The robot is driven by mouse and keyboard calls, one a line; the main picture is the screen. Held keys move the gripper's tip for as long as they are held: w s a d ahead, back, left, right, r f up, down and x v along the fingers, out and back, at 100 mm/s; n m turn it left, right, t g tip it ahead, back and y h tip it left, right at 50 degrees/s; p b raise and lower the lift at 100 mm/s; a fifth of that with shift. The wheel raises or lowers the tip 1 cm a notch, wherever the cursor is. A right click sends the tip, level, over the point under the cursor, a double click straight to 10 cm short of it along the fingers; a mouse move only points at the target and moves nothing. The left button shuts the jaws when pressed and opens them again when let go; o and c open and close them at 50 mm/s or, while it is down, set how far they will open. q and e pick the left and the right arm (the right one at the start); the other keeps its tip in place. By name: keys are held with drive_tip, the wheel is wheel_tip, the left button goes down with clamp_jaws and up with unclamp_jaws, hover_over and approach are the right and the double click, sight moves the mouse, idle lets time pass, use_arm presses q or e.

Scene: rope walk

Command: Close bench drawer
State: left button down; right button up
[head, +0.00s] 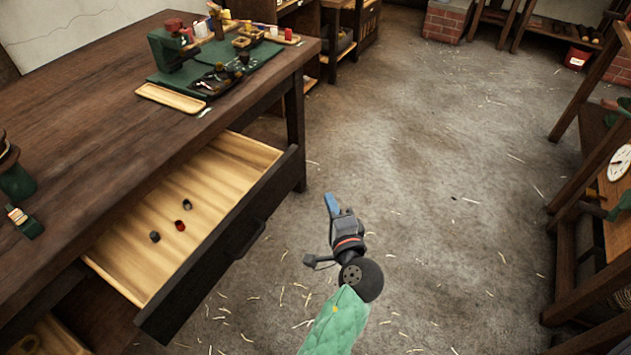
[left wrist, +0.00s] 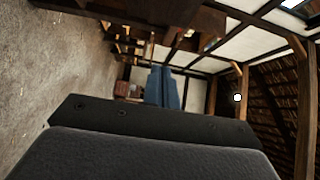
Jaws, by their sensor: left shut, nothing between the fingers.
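The bench drawer (head: 215,258) is pulled out from the dark wooden bench (head: 95,110). Its front is dark with a dark handle, and its inside is pale wood. A few small dark and red pieces (head: 180,225) lie on the drawer's floor. My left gripper (head: 331,204) is in front of the drawer, to the right of its front panel and apart from it. Its blue fingers are shut with nothing between them and point away from me. They also show in the left wrist view (left wrist: 163,88). My right gripper is not in view.
A green mat with tools (head: 225,65) and a shallow wooden tray (head: 170,98) lie on the bench top. The floor (head: 440,180) to the right of the gripper is open, with scattered straw. A wooden shelf frame (head: 575,240) stands at the right edge.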

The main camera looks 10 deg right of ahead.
sight(229, 141)
use_arm(q)
drive_tip(key=w+a, duration=0.4)
drive_tip(key=w, duration=0.8)
drive_tip(key=shift+a+p, duration=0.4)
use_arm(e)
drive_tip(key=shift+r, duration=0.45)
use_arm(q)
drive_tip(key=shift+w, duration=0.1)
